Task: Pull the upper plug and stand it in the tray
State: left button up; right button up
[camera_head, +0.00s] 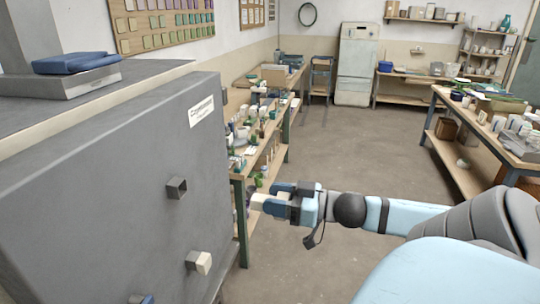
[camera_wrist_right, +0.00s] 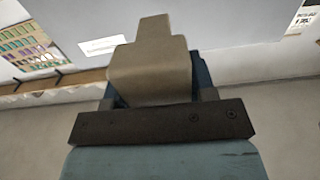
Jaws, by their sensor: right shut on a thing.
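My right gripper (camera_head: 268,199) is shut on a pale cream plug (camera_head: 257,201) and holds it in the air, apart from the right side of the big grey kiln (camera_head: 110,190). In the right wrist view the plug (camera_wrist_right: 150,75) sits between the jaws (camera_wrist_right: 152,98), with its narrower end pointing away. The upper port (camera_head: 177,187) on the kiln's face is an empty square collar with a dark opening. A lower cream plug (camera_head: 204,263) sits in the port below it. I cannot make out the tray.
A folded blue cloth (camera_head: 75,63) lies on top of the kiln. A cluttered bench (camera_head: 240,165) stands behind my right gripper. Another loaded table (camera_head: 490,130) is at the right. The floor (camera_head: 345,140) between them is clear.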

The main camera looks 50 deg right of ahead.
aim_at(289, 200)
jog(key=shift+p+v, duration=1.1)
jog(key=shift+v, duration=0.2)
jog(key=shift+s+d, duration=0.1)
jog(key=shift+s, duration=0.25)
jog(key=shift+f, duration=0.1)
